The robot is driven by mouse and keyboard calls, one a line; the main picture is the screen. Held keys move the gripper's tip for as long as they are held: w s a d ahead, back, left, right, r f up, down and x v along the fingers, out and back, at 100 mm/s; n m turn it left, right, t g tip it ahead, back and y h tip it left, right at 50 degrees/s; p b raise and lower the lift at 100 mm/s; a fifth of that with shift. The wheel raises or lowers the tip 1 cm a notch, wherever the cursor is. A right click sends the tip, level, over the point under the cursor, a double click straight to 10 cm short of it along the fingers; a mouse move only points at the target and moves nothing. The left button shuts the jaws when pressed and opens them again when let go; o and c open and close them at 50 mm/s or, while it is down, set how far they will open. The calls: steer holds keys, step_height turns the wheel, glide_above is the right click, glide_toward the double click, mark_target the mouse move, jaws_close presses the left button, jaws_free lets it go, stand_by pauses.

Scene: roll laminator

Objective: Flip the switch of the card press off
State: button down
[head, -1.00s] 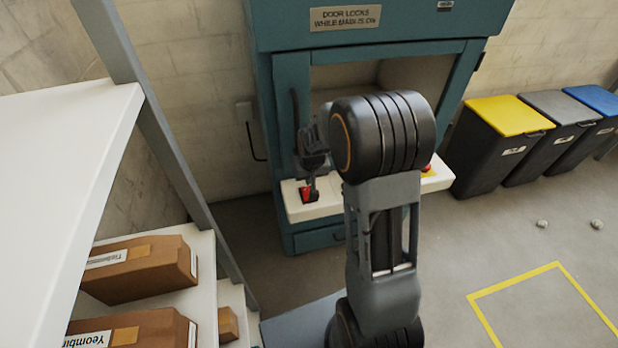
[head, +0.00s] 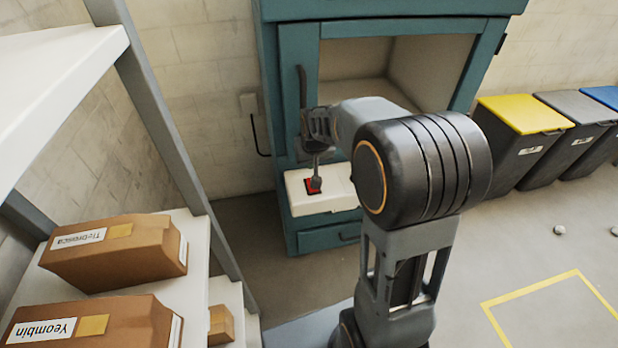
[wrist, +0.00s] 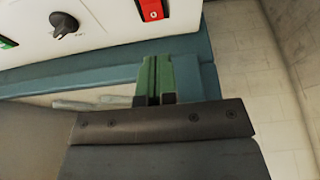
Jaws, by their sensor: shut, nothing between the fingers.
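The teal machine (head: 297,100) has a white control panel (head: 330,203) on its front, below an open bay. A red switch (head: 311,190) sits at the panel's left end, partly covered by my gripper (head: 316,184). In the wrist view the red switch (wrist: 152,10) carries a white round mark at the top edge. My gripper's greenish fingers (wrist: 165,60) are together and empty, pointing toward the switch, with a visible gap in that view. Contact and the switch's position cannot be told.
A black knob (wrist: 66,24) and a green button (wrist: 6,42) share the panel. Shelving with brown boxes (head: 115,250) stands close at left. Bins (head: 522,145) line the wall at right. The floor around the yellow marking (head: 540,290) is mostly clear.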

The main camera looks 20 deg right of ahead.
mark_target(308, 180)
steer(key=shift+b+x, duration=0.8)
steer(key=shift+x, duration=4.25)
